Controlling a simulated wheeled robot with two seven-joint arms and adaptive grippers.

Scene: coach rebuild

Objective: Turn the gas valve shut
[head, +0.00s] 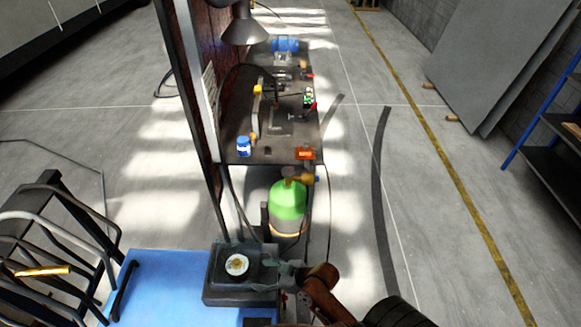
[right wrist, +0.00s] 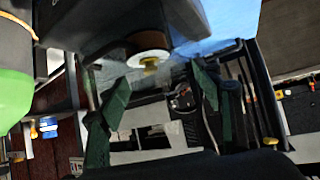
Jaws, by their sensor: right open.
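A dark box (head: 215,290) at the lower middle of the head view bears a round white disc (head: 237,265) with a yellowish centre. In the right wrist view, a white disc with a brass knob (right wrist: 149,64) shows on a dark body, ahead of my right gripper (right wrist: 160,92). The gripper's two dark green fingers are spread apart, with nothing held between them. In the head view the right gripper (head: 280,271) is just right of the disc; contact cannot be told. A green gas cylinder (head: 287,203) with a brass fitting (head: 298,177) stands beyond. My left gripper is not in view.
A long dark workbench (head: 270,148) with a blue-lidded jar (head: 243,146) and small tools stands beyond the cylinder. A blue surface (head: 165,285) and metal rails (head: 60,225) are at the lower left. Open floor lies to the right, before a blue-framed shelf (head: 545,120).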

